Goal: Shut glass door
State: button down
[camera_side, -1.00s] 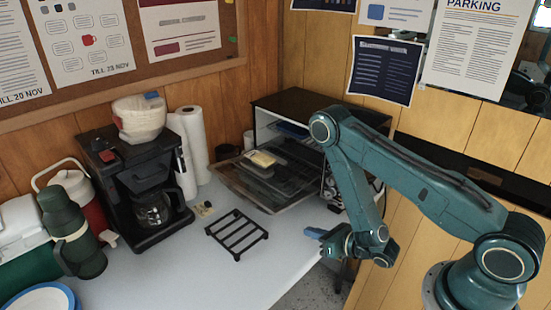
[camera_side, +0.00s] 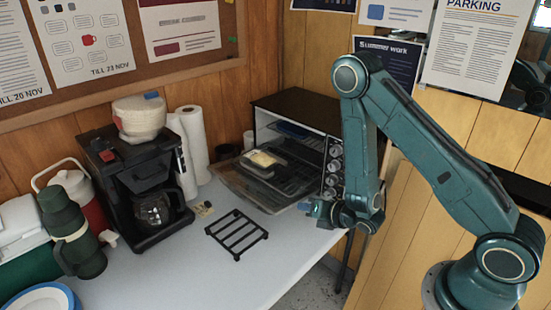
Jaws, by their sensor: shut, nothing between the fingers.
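The glass door (camera_side: 240,190) of the black toaster oven (camera_side: 300,107) is swung down open and lies out low over the table in front of the oven. A pale, flat item (camera_side: 262,160) shows above the door near the oven's opening. The oven's inside is partly visible, with a rack in it. My gripper (camera_side: 308,208) is shut and empty. It is at the right front corner of the door, near its edge. I cannot tell whether it touches the door. My arm hides part of the oven's right side and its knobs (camera_side: 333,165).
A black wire rack (camera_side: 237,234) lies on the white table (camera_side: 190,270) in front of the door. A coffee maker (camera_side: 135,185), paper towel rolls (camera_side: 190,145) and a green flask (camera_side: 72,235) stand to the left. The front of the table is clear.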

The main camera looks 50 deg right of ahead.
jog(key=shift+s+r+m+g+h, duration=0.55)
jog(key=shift+r+m+g, duration=1.05)
jog(key=shift+r+m, duration=5.55)
jog(key=s+a+r+m+g+y, duration=0.1)
jog(key=s+a+r+m+g, duration=0.2)
jog(key=s+r+m, duration=0.7)
jog(key=shift+s+r, duration=1.15)
jog(key=shift+s, duration=1.65)
jog(key=shift+w+y, duration=0.1)
jog(key=shift+y, duration=0.15)
